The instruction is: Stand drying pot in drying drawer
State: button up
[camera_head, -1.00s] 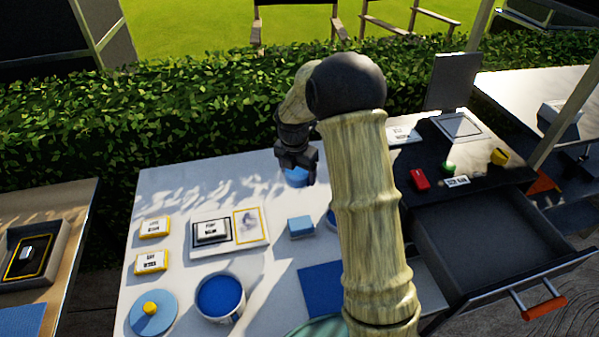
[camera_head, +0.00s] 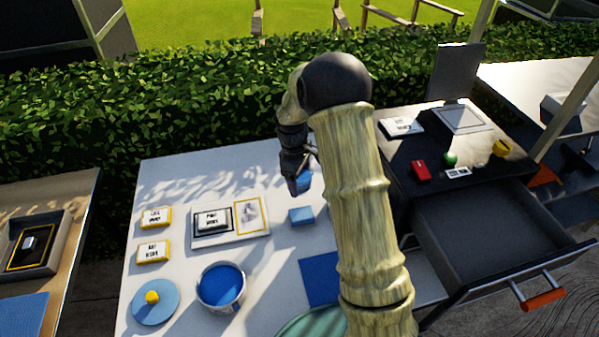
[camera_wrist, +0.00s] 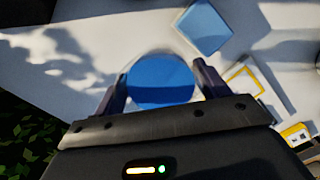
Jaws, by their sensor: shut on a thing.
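A small round pot with a blue inside (camera_wrist: 160,82) and a pale clear rim sits between my fingers in the wrist view; I take it for the drying pot. My gripper (camera_wrist: 158,92) is shut on it, one finger on each side. In the head view my gripper (camera_head: 299,180) is low at the back of the white table, and the blue pot (camera_head: 305,181) shows partly behind it. Whether the pot touches the table is unclear. The dark drawer (camera_head: 490,235) with an orange handle stands open and empty at the right, its near left part hidden by my arm.
A blue block (camera_head: 301,215) stands just in front of the held pot. A larger blue-filled pot (camera_head: 221,287), a blue disc with yellow knob (camera_head: 154,300) and a framed tray (camera_head: 231,223) are on the white table (camera_head: 190,180). Small items lie on the dark top (camera_head: 430,150) behind the drawer.

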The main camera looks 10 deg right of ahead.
jog(key=m, duration=0.2)
jog(key=f+m, duration=0.1)
jog(key=m, duration=0.2)
jog(key=s+m, duration=0.1)
jog(key=m, duration=0.1)
jog(key=shift+a+f+g+y, duration=0.1)
jog(key=shift+f+g+y, duration=0.2)
jog(key=shift+y, duration=0.1)
